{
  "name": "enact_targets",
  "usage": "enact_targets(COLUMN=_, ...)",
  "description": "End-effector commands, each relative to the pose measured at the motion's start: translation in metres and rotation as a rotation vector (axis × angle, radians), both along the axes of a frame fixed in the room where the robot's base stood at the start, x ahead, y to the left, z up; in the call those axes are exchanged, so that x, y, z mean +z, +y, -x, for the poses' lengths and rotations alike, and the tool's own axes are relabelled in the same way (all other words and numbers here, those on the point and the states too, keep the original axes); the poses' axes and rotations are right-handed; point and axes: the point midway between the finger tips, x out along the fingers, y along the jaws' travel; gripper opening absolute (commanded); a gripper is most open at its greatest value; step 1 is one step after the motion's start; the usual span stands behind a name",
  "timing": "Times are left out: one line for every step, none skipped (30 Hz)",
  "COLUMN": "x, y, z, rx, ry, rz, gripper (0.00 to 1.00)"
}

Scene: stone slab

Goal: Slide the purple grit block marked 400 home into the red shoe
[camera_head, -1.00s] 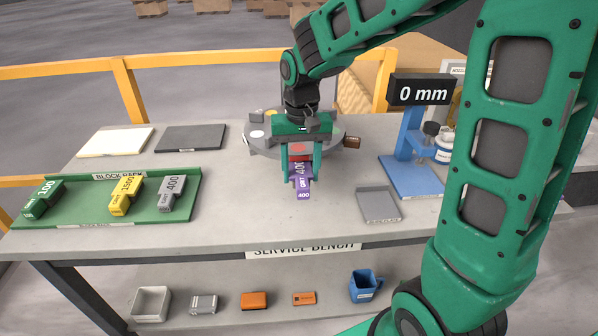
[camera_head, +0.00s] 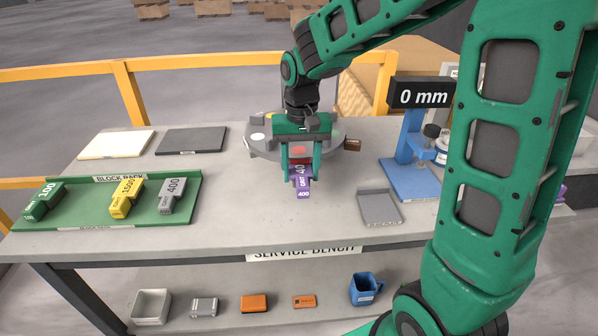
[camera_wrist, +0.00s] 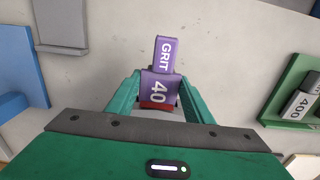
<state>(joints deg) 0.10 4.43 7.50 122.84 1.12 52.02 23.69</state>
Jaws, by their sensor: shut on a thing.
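The purple grit block (camera_head: 302,184), marked 400, is between the fingers of my gripper (camera_head: 301,178) at the front of the round grey turntable (camera_head: 262,146). My gripper is shut on it. In the wrist view the purple block (camera_wrist: 162,55) lies between the green fingers of my gripper (camera_wrist: 153,95), its GRIT end pointing away. The red shoe (camera_head: 297,152) shows at the turntable's front edge, behind the block. A strip of red (camera_wrist: 155,105) also shows against the block's near end in the wrist view. How deep the block sits in the shoe is hidden.
A green block rack (camera_head: 80,221) at left holds green, yellow and grey blocks. A grey tray (camera_head: 380,206) and a blue stand (camera_head: 411,178) with a "0 mm" display (camera_head: 424,95) are at right. Bench in front of the block is clear.

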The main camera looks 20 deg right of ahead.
Motion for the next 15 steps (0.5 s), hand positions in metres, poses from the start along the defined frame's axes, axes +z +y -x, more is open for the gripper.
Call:
enact_targets(x=0.0002, y=-0.0004, z=-0.0014, rx=0.000, ry=0.000, rz=0.000, gripper=0.15)
enact_targets(x=0.0002, y=-0.0006, z=-0.0020, rx=0.000, ry=0.000, rz=0.000, gripper=0.15)
enact_targets(x=0.0001, y=-0.0010, z=-0.0027, rx=0.000, ry=0.000, rz=0.000, gripper=0.15)
enact_targets(x=0.0000, y=-0.0011, z=-0.0033, rx=0.000, ry=0.000, rz=0.000, gripper=0.15)
enact_targets(x=0.0000, y=-0.0013, z=-0.0038, rx=0.000, ry=0.000, rz=0.000, gripper=0.15)
enact_targets(x=-0.0001, y=-0.0015, z=-0.0042, rx=0.000, ry=0.000, rz=0.000, gripper=0.15)
enact_targets(x=-0.0001, y=-0.0016, z=-0.0045, rx=0.000, ry=0.000, rz=0.000, gripper=0.15)
enact_targets(x=-0.0001, y=-0.0016, z=-0.0046, rx=0.000, ry=0.000, rz=0.000, gripper=0.15)
enact_targets(x=-0.0001, y=-0.0017, z=-0.0048, rx=0.000, ry=0.000, rz=0.000, gripper=0.15)
enact_targets(x=-0.0001, y=-0.0017, z=-0.0048, rx=0.000, ry=0.000, rz=0.000, gripper=0.15)
enact_targets(x=-0.0001, y=-0.0017, z=-0.0048, rx=0.000, ry=0.000, rz=0.000, gripper=0.15)
enact_targets(x=-0.0001, y=-0.0017, z=-0.0047, rx=0.000, ry=0.000, rz=0.000, gripper=0.15)
enact_targets(x=-0.0001, y=-0.0017, z=-0.0047, rx=0.000, ry=0.000, rz=0.000, gripper=0.15)
enact_targets(x=-0.0001, y=-0.0017, z=-0.0047, rx=0.000, ry=0.000, rz=0.000, gripper=0.15)
enact_targets(x=0.0000, y=-0.0017, z=-0.0047, rx=0.000, ry=0.000, rz=0.000, gripper=0.15)
